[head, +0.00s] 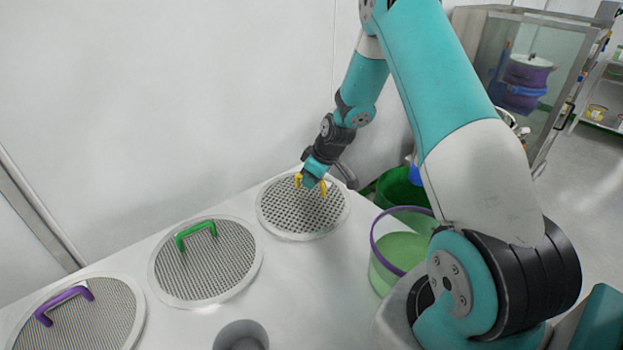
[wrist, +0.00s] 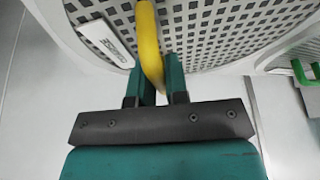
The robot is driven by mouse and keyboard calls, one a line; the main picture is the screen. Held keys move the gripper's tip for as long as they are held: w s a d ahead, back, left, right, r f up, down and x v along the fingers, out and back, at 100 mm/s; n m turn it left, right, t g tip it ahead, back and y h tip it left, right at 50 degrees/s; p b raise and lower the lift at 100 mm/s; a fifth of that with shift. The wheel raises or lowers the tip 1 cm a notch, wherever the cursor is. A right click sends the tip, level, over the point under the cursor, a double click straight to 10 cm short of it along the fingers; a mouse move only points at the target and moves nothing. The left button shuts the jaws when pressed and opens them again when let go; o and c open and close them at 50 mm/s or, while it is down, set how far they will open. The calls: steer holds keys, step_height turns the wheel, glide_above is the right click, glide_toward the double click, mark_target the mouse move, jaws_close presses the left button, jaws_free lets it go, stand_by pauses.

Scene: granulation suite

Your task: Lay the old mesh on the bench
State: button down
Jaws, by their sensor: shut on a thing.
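A round mesh with a pale rim and a yellow handle (head: 303,216) is at the far end of the white bench (head: 290,290). My gripper (head: 311,183) is above it and shut on the yellow handle. In the wrist view the yellow handle (wrist: 148,45) sits between the two teal fingers, with the perforated plate (wrist: 225,25) and a small label (wrist: 104,42) beyond. I cannot tell whether the mesh touches the bench. A green-handled mesh (head: 225,262) and a purple-handled mesh (head: 95,320) lie on the bench to the left. Nothing marks which mesh is old.
A grey cylinder (head: 241,335) is at the front of the bench. A wall backs the bench. Bare bench shows between the meshes and the purple-rimmed container.

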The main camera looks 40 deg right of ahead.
steer(key=shift+f, duration=0.15)
steer(key=c, duration=1.1)
jaws_free()
steer(key=shift+o, duration=0.2)
steer(key=p+v, duration=1)
steer(key=v, duration=0.7)
steer(key=shift+p, duration=0.35)
